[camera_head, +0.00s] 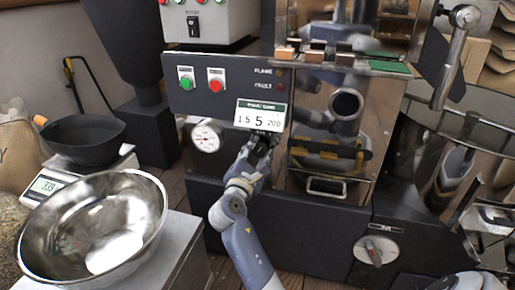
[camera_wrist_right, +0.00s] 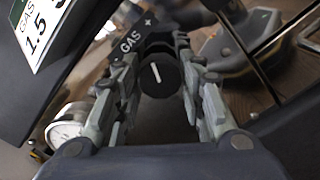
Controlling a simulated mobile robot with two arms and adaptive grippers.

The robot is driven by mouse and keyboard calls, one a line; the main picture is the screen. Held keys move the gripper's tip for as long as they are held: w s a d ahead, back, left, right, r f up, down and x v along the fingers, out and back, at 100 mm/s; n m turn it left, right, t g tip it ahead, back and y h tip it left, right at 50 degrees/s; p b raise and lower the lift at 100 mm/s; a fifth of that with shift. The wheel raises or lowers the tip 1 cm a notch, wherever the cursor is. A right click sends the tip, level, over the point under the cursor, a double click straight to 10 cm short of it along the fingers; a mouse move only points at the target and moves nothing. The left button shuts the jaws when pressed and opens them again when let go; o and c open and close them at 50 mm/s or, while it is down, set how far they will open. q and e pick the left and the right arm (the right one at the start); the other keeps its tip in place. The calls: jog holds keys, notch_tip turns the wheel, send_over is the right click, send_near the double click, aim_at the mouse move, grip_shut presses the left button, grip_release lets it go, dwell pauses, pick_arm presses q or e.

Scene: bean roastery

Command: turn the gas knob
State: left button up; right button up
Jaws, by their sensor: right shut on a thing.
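The gas knob (camera_wrist_right: 158,76) is round and black with a white pointer line, seen between the fingers in the right wrist view. Its pointer tilts slightly off the vertical of that picture. A black label (camera_wrist_right: 130,40) reading GAS is beside it. My right gripper (camera_wrist_right: 157,90) is shut on the knob, with a finger on each side. In the head view my right gripper (camera_head: 263,143) is at the front panel, just below the white gas card (camera_head: 261,116), and it hides the knob there. My left gripper is not in view.
A round pressure gauge (camera_head: 206,136) is left of my gripper. A green button (camera_head: 186,82) and a red button (camera_head: 216,84) are above. A steel bowl (camera_head: 45,215) and a scale (camera_head: 50,185) stand at the left. Another knob (camera_head: 376,251) is on the lower right panel.

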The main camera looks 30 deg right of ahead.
jog(key=shift+m, duration=2.2)
jog(key=shift+r, duration=0.1)
jog(key=o, duration=1)
jog(key=shift+o, duration=0.2)
